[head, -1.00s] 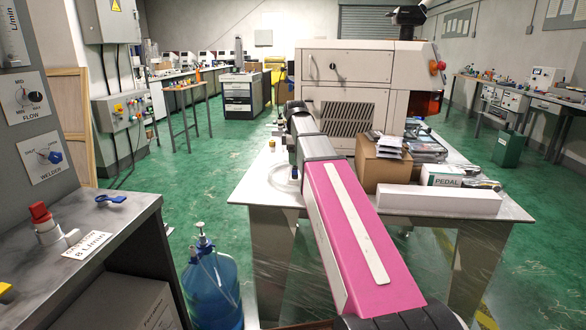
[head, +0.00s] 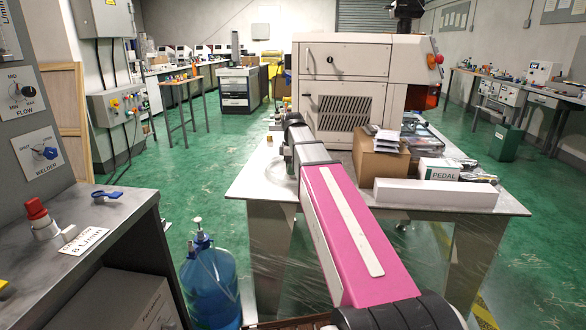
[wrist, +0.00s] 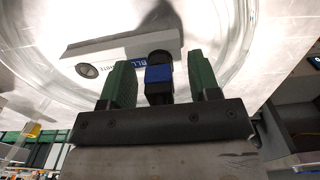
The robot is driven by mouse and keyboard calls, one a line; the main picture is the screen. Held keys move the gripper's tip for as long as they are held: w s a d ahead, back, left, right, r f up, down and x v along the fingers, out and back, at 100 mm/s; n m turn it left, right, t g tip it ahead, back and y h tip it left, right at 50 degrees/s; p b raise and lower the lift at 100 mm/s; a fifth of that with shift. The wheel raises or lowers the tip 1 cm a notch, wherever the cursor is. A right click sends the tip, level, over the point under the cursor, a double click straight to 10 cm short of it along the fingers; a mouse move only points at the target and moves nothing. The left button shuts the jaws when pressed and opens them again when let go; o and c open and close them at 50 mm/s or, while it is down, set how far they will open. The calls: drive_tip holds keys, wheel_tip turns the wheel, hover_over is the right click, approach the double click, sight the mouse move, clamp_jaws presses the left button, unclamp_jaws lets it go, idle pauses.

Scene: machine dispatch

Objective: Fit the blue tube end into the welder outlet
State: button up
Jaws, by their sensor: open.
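In the wrist view, a black tube end with a blue band (wrist: 158,74) lies between the two green fingers of my gripper (wrist: 160,66). The fingers are open, with a gap on each side of it. A clear coiled tube (wrist: 245,75) curves around this area, on the pale table top. A light strip beyond has a partly covered label with "BLU" and "HITE" on it. In the head view my arm reaches over the table and hides the tube end and gripper. A dial marked WELDER (head: 42,153) is on the left panel. I cannot make out the welder outlet for certain.
A red-capped fitting (head: 38,212) and a blue lever (head: 107,194) are on the left bench. A blue bottle (head: 210,285) stands on the floor. The table holds a large beige machine (head: 350,65), a cardboard box (head: 378,163) and a long white block (head: 435,194).

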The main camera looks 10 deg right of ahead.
clamp_jaws()
drive_tip(key=shift+r, duration=0.1)
drive_tip(key=shift+r, duration=0.2)
drive_tip(key=shift+r, duration=2.7)
drive_tip(key=shift+r, duration=0.1)
drive_tip(key=shift+r, duration=1.2)
